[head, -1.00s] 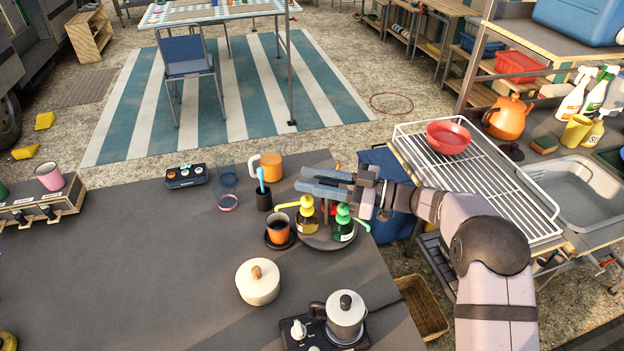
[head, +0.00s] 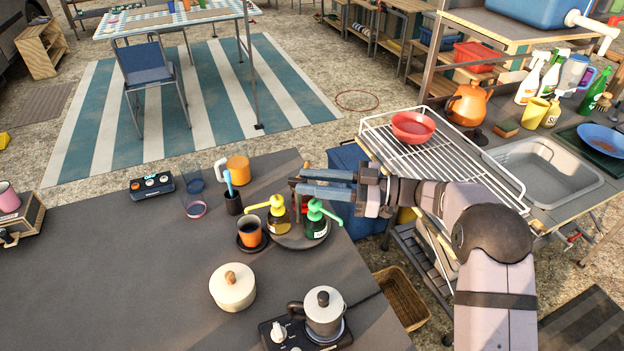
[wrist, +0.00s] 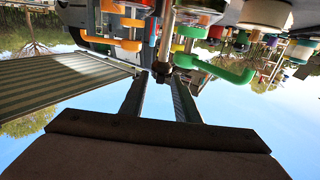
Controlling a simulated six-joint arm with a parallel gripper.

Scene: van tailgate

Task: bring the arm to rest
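My gripper (head: 293,185) is on the right side of the head view, over the far right edge of the grey table (head: 110,250). Its two fingers point left, above and behind two pump bottles. The bottle with a yellow pump (head: 279,217) and the bottle with a green pump (head: 316,223) stand on a round grey tray (head: 292,242). In the upside-down wrist view, a green pump (wrist: 228,72) shows beyond the fingertips.
An orange mug (head: 238,168), a dark cup with a blue item (head: 233,203) and an orange cup (head: 249,233) stand left of the tray. A lidded pot (head: 232,290) and a moka pot (head: 323,312) are nearer. A wire rack (head: 465,178) holds a red bowl (head: 414,124).

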